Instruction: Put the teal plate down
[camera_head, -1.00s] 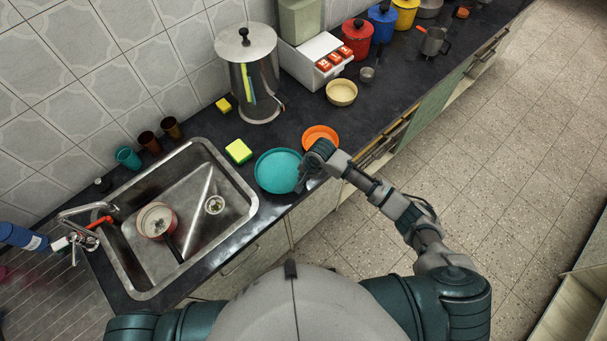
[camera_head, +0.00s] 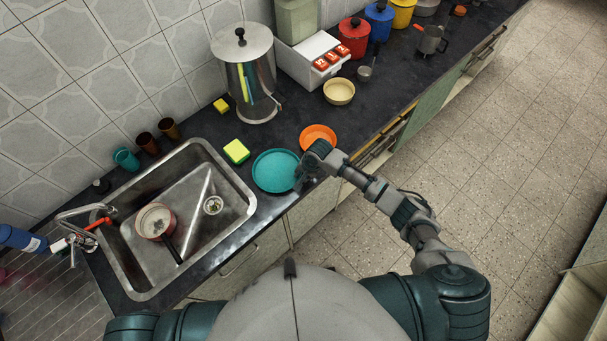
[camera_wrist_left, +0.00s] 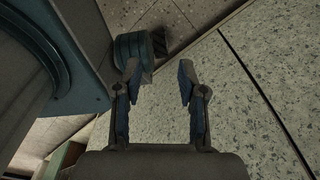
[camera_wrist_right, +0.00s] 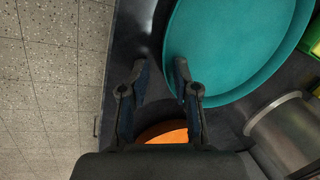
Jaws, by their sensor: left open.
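The teal plate (camera_head: 272,170) lies flat on the dark counter, between the sink and the orange plate. It fills the upper right of the right wrist view (camera_wrist_right: 235,50). My right gripper (camera_head: 300,183) is at the plate's right edge in the head view. In the right wrist view my right gripper (camera_wrist_right: 160,72) has its fingers apart, with nothing clamped between them. The plate's rim is close beside the right-hand finger; whether they touch I cannot tell.
The orange plate (camera_head: 318,134) lies just behind my right gripper. A yellow-green sponge (camera_head: 236,151) lies left of the teal plate, by the sink (camera_head: 248,208). A steel urn (camera_head: 247,80) and a cream bowl (camera_head: 339,92) stand farther back. The counter's front edge is close to the plate.

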